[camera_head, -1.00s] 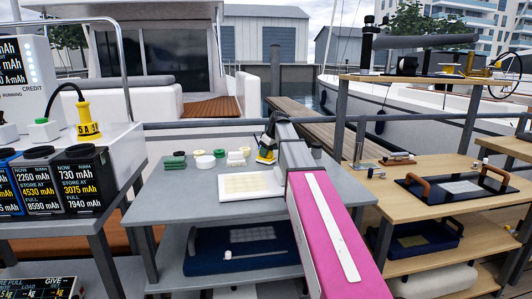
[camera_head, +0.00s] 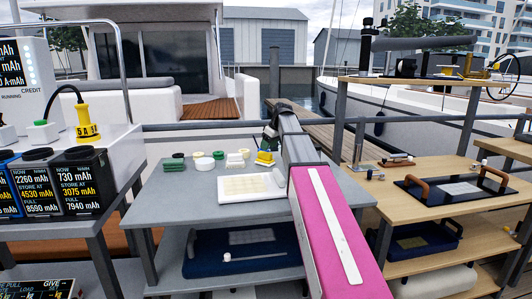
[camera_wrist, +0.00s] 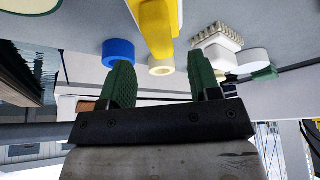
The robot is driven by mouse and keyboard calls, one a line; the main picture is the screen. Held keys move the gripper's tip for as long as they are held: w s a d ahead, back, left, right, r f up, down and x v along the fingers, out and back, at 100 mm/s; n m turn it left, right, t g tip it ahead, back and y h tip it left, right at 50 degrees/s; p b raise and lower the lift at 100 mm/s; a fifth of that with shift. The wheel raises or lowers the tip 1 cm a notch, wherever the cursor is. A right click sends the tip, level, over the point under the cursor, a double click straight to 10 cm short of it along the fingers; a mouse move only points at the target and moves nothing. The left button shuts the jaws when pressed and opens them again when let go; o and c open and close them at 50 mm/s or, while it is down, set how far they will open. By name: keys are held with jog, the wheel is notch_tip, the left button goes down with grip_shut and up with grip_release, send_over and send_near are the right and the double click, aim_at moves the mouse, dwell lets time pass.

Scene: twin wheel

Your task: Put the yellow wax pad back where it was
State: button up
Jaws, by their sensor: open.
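A bright yellow piece (camera_head: 265,157) stands at the back of the grey table, right of the small items; I cannot tell for sure that it is the wax pad. A yellow piece also shows at the top of the wrist view (camera_wrist: 158,25), beyond my fingertips, with a pale cream round piece (camera_wrist: 161,65) at its near end. My gripper (camera_head: 269,143) is just above and behind the yellow piece in the head view. In the wrist view my gripper (camera_wrist: 161,78) has its green fingers apart, with nothing clearly held between them.
A white tray with a cream grid (camera_head: 230,195) lies at the table front. Green blocks (camera_head: 175,164) and a white round pot (camera_head: 205,163) stand at the back left. A blue ring (camera_wrist: 118,51) and pale brush-like block (camera_wrist: 216,42) flank the yellow piece. A blue bin (camera_head: 205,265) is below.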

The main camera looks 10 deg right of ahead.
jog(key=v, duration=0.6)
jog(key=shift+r, duration=0.35)
